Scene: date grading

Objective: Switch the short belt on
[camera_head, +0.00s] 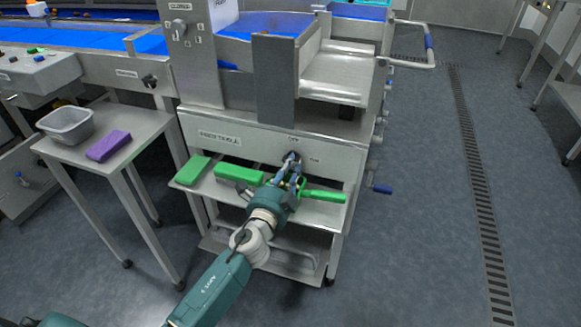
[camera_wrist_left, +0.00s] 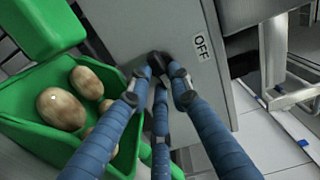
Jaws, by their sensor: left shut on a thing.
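My left gripper (camera_head: 291,164) reaches up to the front panel (camera_head: 260,143) of the steel machine. In the left wrist view its blue fingers (camera_wrist_left: 163,78) are closed around a small black knob (camera_wrist_left: 157,60) on that panel. An OFF label (camera_wrist_left: 201,48) is beside the knob in that view. In the head view two small labels are near the knob, one above and one to its right, too small to read surely. The fingers hide most of the knob, so I cannot tell which way it points. My right gripper is not in view.
Below the panel, a shelf carries a green block (camera_head: 193,170) and green trays; one green tray (camera_wrist_left: 25,110) holds several brown oval items close to my fingers. A side table (camera_head: 82,158) bears a grey tub (camera_head: 66,128) and a purple block (camera_head: 108,146). Floor at right is clear.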

